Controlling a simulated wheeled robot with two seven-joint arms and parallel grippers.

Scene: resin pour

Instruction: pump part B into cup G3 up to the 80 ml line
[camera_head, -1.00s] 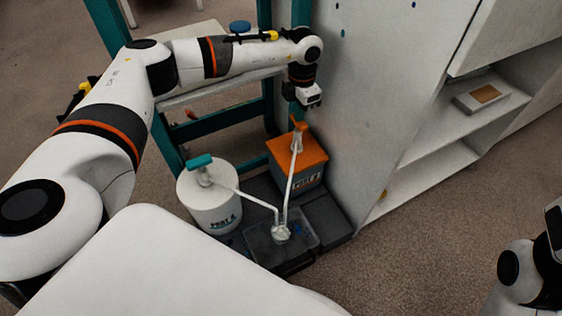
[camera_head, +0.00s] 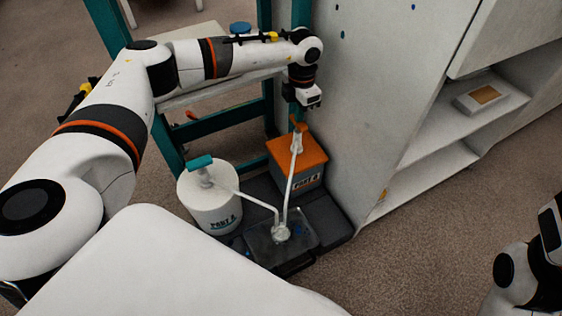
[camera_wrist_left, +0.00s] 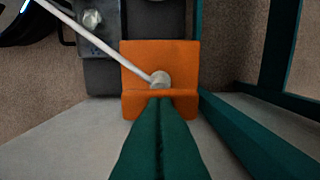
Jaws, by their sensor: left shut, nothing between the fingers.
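An orange-lidded container (camera_head: 310,176) stands by the grey cabinet. Its front label is too small to read surely. Its pump has an orange head (camera_head: 298,126) and a long pale spout that reaches down to a small clear cup (camera_head: 281,232). My left gripper (camera_head: 301,112) is right above that pump head. In the left wrist view its green fingers (camera_wrist_left: 160,98) are shut together at the edge of the orange pump head (camera_wrist_left: 180,94), with nothing between them. I cannot tell whether they touch it. The cup's lines and liquid level are too small to read. My right gripper is not in view.
A white drum (camera_head: 208,212) with a teal pump head (camera_head: 201,162) stands left, its spout also ending at the cup. The cup sits on a dark tray (camera_head: 262,250). A teal frame (camera_head: 160,135) and the cabinet wall (camera_head: 365,110) stand close to the left gripper.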

